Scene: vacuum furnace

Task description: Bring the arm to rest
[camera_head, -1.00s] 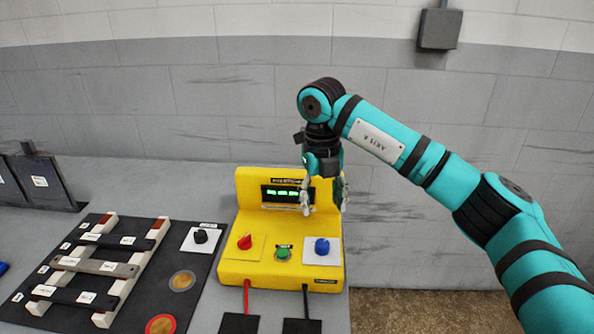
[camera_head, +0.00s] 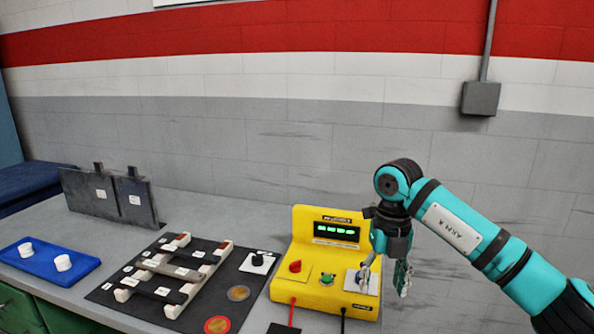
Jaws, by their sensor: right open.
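My right arm comes in from the right, teal with black bands. Its gripper (camera_head: 384,277) points down at the right end of the yellow control box (camera_head: 296,246), with its fingers apart and nothing between them. One finger is in front of the white plate (camera_head: 352,286) on the box and hides the blue knob there. Whether it touches the box I cannot tell. The box shows a lit green display (camera_head: 336,232), a red knob (camera_head: 295,267) and a green button (camera_head: 327,278). My left gripper is not in view.
Left of the box, a black mat (camera_head: 104,292) holds a rack with dark bars (camera_head: 153,291), a black knob (camera_head: 257,260) and round discs. A blue tray (camera_head: 30,262) with two white pieces and upright dark plates (camera_head: 88,193) stand further left. Wall behind.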

